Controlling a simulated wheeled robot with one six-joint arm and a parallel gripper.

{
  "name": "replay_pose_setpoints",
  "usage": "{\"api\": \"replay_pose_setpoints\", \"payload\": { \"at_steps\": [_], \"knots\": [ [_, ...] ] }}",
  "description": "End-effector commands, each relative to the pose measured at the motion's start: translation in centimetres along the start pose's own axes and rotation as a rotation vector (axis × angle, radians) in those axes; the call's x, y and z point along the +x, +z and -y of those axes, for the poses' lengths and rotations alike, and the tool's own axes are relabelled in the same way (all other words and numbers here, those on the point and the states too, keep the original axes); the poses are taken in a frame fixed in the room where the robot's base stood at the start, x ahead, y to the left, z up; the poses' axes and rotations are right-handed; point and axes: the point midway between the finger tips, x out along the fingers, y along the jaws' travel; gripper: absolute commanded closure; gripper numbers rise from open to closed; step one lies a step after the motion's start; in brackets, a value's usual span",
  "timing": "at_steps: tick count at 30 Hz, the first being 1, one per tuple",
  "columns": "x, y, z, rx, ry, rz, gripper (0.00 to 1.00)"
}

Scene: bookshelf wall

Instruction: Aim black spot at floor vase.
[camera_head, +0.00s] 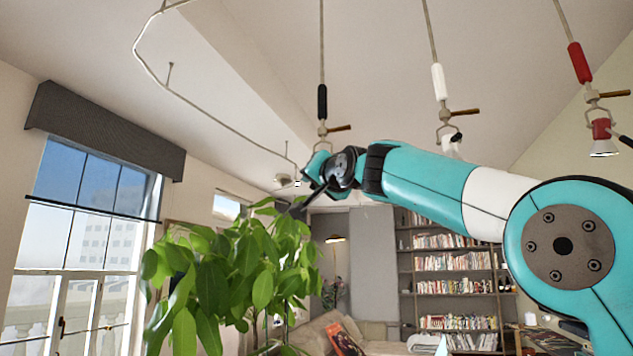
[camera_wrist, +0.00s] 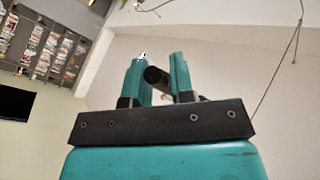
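The black spot hangs from a ceiling cable in the head view; its black grip (camera_head: 322,101) and a brown rod show above my arm, and its lamp head is hidden behind my gripper (camera_head: 313,172). In the wrist view the two teal fingers of my gripper (camera_wrist: 159,78) stand a little apart. A black cylinder (camera_wrist: 157,77), which looks like the spot's handle, lies between them and runs behind the right finger. I cannot tell whether they clamp it. Thin branches (camera_head: 333,292) stand by the grey wall; I cannot make out a floor vase beneath them.
A leafy green plant (camera_head: 240,270) stands below and left of my gripper. A white spot (camera_head: 438,82) and a red spot (camera_head: 579,62) hang to the right. A curved ceiling rail (camera_head: 180,92) runs at upper left. A bookshelf (camera_head: 450,285) and a sofa (camera_head: 372,331) are behind.

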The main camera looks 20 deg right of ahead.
Motion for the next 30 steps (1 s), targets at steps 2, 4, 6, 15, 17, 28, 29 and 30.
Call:
{"api": "replay_pose_setpoints", "payload": {
  "at_steps": [2,4,6,15,17,28,29,30],
  "knots": [
    [0.0,0.0,0.0,0.000,0.000,0.000,0.61],
    [0.0,0.0,0.0,0.000,0.000,0.001,0.61],
    [0.0,0.0,0.0,0.000,0.000,0.001,0.61],
    [-1.7,0.4,-0.2,0.000,-0.001,0.001,0.61],
    [-2.8,0.5,-0.2,0.000,-0.002,0.001,0.61],
    [-12.3,0.6,-0.3,0.001,-0.002,-0.001,0.61],
    [-12.9,0.5,-0.2,0.001,-0.003,-0.001,0.61],
    [-13.8,0.4,-0.2,0.001,-0.003,-0.001,0.61]
  ]
}}
